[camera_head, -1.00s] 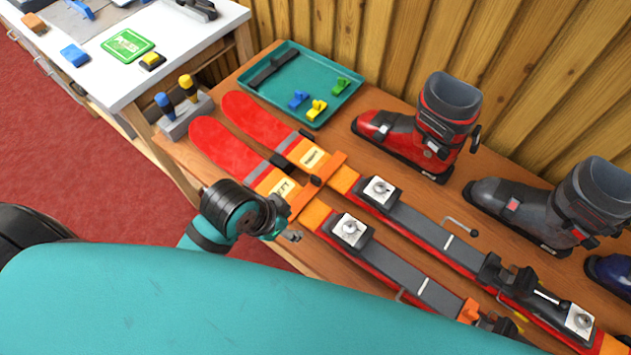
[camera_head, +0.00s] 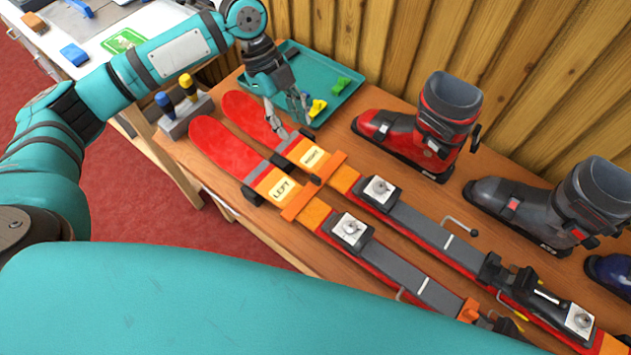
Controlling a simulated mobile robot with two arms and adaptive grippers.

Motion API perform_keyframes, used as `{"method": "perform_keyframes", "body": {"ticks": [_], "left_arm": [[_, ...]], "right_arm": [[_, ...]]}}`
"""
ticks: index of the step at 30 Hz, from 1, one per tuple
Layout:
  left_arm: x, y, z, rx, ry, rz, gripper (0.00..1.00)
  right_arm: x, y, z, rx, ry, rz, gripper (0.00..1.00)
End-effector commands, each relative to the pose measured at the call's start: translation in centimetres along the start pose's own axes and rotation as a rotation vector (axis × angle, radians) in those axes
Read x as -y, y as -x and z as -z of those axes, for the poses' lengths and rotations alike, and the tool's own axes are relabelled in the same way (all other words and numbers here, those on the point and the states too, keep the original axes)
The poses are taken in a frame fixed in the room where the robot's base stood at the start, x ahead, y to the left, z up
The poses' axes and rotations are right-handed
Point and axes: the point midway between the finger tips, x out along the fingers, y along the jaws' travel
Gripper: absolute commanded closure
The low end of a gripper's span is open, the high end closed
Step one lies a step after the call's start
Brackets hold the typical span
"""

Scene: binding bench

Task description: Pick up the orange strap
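The orange strap (camera_head: 298,206) lies across the two red skis, just past their yellow LEFT (camera_head: 283,190) and RIGHT (camera_head: 312,157) labels. My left gripper (camera_head: 292,124) points down above the tip end of the far ski, near the tray's front edge. Its fingers look apart, with nothing seen between them. It is apart from the strap, up and to the left of it in the picture. My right gripper is not in view.
A teal tray (camera_head: 345,98) holds yellow and green clips (camera_head: 341,84); my gripper partly covers it. A holder with blue and yellow handles (camera_head: 187,112) stands left of the skis. A red boot (camera_head: 437,130) and a grey boot (camera_head: 550,205) stand behind the skis.

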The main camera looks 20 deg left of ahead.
Motion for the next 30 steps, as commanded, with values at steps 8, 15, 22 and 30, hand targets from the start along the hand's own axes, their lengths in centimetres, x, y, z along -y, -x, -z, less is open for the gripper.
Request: {"method": "perform_keyframes", "body": {"ticks": [8, 15, 22, 30], "left_arm": [[0.1, -2.6, -0.2, -0.01, -0.01, -0.006, 0.62], [0.1, -7.8, -0.1, -0.01, -0.01, -0.004, 0.62], [0.1, -10.9, -0.1, -0.009, -0.01, -0.001, 0.62], [0.0, -13.3, 0.1, -0.009, -0.011, -0.004, 0.62]], "right_arm": [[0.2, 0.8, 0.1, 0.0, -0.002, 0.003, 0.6], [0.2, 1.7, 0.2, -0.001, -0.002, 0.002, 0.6], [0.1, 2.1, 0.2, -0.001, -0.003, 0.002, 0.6], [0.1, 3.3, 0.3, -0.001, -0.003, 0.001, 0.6]]}}
